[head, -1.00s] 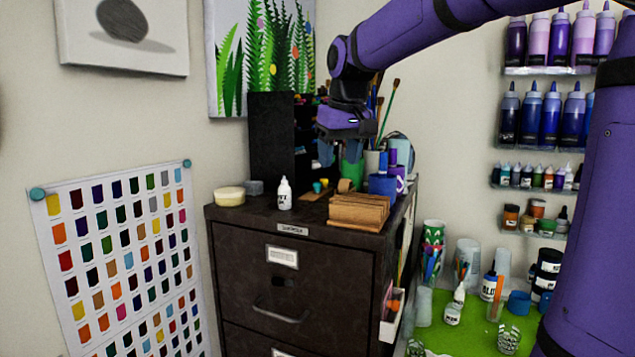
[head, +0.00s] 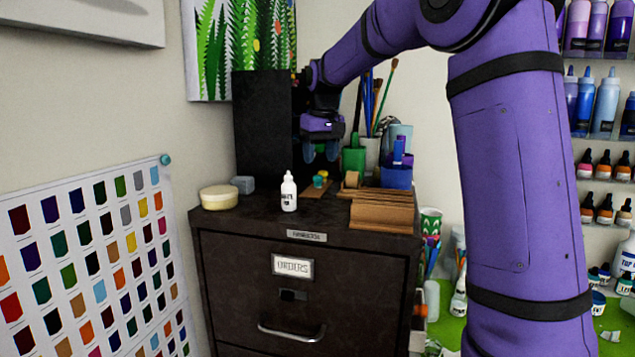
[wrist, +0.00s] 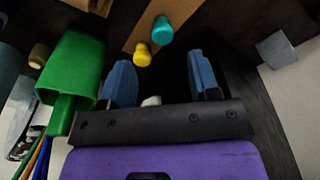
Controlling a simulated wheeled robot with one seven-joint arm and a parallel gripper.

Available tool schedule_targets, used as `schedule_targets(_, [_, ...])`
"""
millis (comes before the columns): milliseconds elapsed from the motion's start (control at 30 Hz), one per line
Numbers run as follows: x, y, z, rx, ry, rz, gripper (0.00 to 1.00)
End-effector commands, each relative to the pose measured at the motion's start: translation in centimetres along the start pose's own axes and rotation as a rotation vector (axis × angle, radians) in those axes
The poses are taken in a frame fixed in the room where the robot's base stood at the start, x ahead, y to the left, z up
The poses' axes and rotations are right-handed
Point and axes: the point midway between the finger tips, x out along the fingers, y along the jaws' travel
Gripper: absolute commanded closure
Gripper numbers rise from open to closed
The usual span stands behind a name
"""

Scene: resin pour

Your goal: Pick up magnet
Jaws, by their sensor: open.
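Small knob-shaped pieces that look like magnets stand on a wooden strip on the dark cabinet top: a teal one (head: 318,181) and a yellow one (head: 323,174). In the wrist view the teal piece (wrist: 162,30) and the yellow piece (wrist: 142,54) are just beyond the fingertips. I cannot tell which is the magnet meant. My gripper (head: 321,151) is open above the back of the cabinet, behind these pieces. Its blue fingers (wrist: 162,76) are apart and hold nothing. A small white thing (wrist: 151,101) shows partly between them, cut off by the gripper body.
A green holder (head: 354,160) stands close right of my gripper, and a black upright box (head: 262,125) is to its left. A white bottle (head: 289,192), a round cream tin (head: 219,197), a grey block (head: 242,184) and stacked wooden pieces (head: 382,214) are also on the cabinet (head: 235,222).

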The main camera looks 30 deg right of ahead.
Motion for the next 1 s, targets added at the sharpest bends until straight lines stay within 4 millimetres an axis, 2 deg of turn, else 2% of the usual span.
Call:
schedule_targets(267, [2.0, -0.1, 0.2, 0.000, 0.000, 0.000, 0.44])
schedule_targets(533, [5.5, -0.3, 0.4, 0.000, -0.001, 0.000, 0.44])
schedule_targets(867, [6.1, -0.3, 0.4, 0.000, 0.002, 0.000, 0.44])
schedule_targets(1000, [6.1, -0.3, 0.4, 0.000, 0.002, 0.000, 0.76])
